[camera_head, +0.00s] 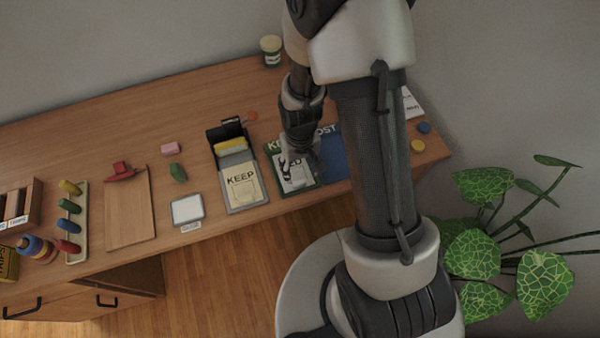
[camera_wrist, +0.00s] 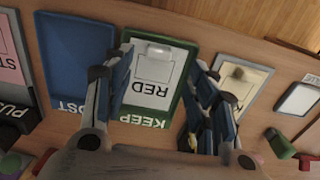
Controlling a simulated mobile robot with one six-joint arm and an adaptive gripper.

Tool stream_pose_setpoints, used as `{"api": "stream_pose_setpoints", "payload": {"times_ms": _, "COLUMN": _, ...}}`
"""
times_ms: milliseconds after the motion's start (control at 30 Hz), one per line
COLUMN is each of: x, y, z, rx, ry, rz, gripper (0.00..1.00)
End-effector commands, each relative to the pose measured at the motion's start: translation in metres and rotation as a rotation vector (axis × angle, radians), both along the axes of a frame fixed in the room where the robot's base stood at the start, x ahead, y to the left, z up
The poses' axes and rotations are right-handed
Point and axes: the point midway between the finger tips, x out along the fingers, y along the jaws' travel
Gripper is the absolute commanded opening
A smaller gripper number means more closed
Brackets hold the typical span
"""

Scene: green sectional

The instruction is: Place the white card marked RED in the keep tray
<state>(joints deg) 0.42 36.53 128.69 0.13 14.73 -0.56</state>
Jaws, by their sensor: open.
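The white card marked RED (camera_wrist: 150,77) lies flat inside the green-rimmed tray labelled KEEP (camera_wrist: 179,55) in the wrist view. A small pale block-like tab stands on the card near its upper edge. In the head view the card (camera_head: 297,183) shows partly behind my gripper (camera_head: 300,165), within the green tray (camera_head: 305,189). My gripper (camera_wrist: 158,95) is open, its fingers apart over the left and right sides of the tray and nothing held between them. Whether the fingertips touch the tray cannot be told.
A blue tray marked POST (camera_wrist: 75,55) adjoins the green tray. A grey stand with a cream KEEP sheet (camera_head: 242,184) is on its other side. A framed white pad (camera_head: 187,209), wooden board (camera_head: 127,215) and small blocks lie further left. The desk's front edge is close.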

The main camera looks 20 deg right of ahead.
Motion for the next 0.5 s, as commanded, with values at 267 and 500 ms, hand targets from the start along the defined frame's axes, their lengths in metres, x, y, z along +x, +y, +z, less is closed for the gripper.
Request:
{"api": "stream_pose_setpoints", "payload": {"times_ms": 267, "x": 0.000, "y": 0.000, "z": 0.040, "rx": 0.000, "ry": 0.000, "rz": 0.000, "gripper": 0.52}}
{"api": "stream_pose_setpoints", "payload": {"times_ms": 500, "x": 0.003, "y": 0.000, "z": 0.094, "rx": -0.001, "ry": -0.056, "rz": 0.000, "gripper": 0.52}}
